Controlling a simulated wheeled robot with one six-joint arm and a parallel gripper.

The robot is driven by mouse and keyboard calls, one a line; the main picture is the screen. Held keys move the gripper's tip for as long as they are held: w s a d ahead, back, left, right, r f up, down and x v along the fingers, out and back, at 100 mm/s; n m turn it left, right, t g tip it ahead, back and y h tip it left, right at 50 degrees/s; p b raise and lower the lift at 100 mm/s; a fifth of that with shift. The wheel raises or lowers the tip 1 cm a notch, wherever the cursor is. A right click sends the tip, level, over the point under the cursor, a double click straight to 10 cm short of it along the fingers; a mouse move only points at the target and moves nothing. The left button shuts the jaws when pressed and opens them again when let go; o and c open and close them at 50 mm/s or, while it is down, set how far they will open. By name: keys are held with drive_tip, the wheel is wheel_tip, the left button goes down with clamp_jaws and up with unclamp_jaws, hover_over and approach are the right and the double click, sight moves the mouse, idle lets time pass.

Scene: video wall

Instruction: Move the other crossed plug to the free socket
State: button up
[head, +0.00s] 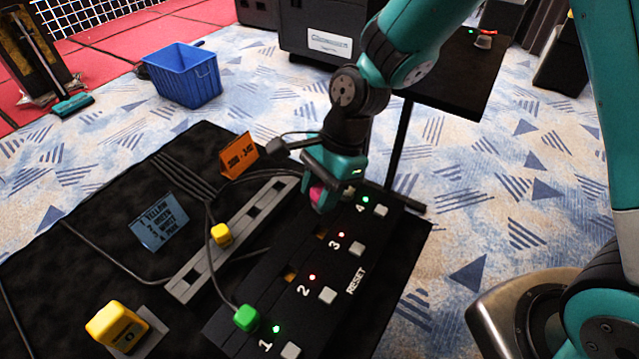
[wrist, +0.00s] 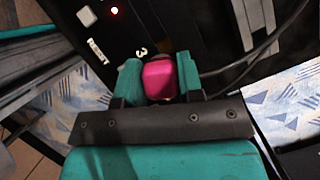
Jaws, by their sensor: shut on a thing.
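My gripper (head: 322,192) is shut on the pink plug (wrist: 160,78), over the socket 4 end of the black socket strip (head: 255,285). The pink plug also shows between the fingers in the head view (head: 317,192). The light by 4 is green; the fingers hide how deep the plug sits. The green plug (head: 246,318) is at socket 1, whose light is green. Socket 2 (head: 290,273) and socket 3 (head: 322,234) look empty, with red lights. A yellow plug (head: 221,235) stands on the grey strip (head: 190,283), with a cable.
A blue card (head: 158,222) lists colour names, and an orange card (head: 239,155) stands behind. A yellow block (head: 117,325) is at the front left. Cables cross the black table. White buttons (head: 327,294) line the strip. A blue crate (head: 183,75) is on the floor.

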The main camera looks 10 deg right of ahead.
drive_tip(key=shift+f+b, duration=1.9)
drive_tip(key=shift+b, duration=0.1)
drive_tip(key=shift+f, duration=0.9)
drive_tip(key=shift+a+r+p, duration=0.1)
drive_tip(key=shift+p, duration=0.75)
drive_tip(key=shift+f+b, duration=0.55)
drive_tip(key=shift+f, duration=0.95)
drive_tip(key=o, duration=1.5)
drive_tip(key=shift+o, duration=0.2)
drive_tip(key=shift+r, duration=0.15)
